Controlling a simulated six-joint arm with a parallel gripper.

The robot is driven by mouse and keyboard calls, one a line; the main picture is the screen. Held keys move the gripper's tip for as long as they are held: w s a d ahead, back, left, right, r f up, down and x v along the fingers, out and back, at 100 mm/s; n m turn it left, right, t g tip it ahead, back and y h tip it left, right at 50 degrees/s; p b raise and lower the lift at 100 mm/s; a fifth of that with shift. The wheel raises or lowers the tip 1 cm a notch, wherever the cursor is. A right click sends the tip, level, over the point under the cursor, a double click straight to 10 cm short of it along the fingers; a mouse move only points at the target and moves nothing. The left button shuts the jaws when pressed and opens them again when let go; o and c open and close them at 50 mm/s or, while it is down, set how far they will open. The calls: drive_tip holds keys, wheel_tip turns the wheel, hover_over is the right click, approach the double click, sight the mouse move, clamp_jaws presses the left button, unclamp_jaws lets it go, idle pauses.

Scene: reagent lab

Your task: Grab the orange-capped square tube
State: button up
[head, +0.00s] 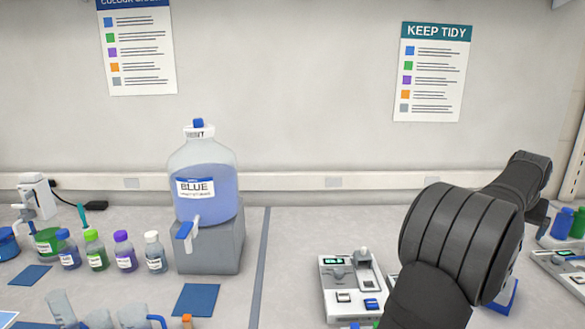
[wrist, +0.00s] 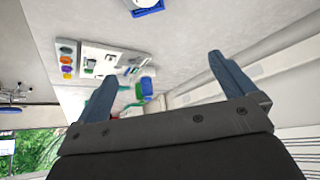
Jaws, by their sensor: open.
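A small orange cap (head: 187,319) shows at the bottom edge of the head view, just below the blue mat. The body under it is cut off by the frame, so I cannot tell whether it is a square tube. In the wrist view my gripper (wrist: 161,66) is open, its two blue-grey fingers wide apart with nothing held between them. In the head view my dark arm fills the right side, and I cannot make out the fingers there. My gripper is away from the orange cap, far to its right.
A blue carboy (head: 205,185) with a tap stands on a grey block (head: 212,248). Several coloured-cap bottles stand left of it, and beakers (head: 135,315) are at the bottom left. A white device (head: 348,285) sits left of my arm. The blue mat (head: 195,299) is bare.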

idle(0.3)
drive_tip(key=c, duration=1.2)
drive_tip(key=shift+r, duration=0.15)
drive_tip(key=shift+c, duration=0.2)
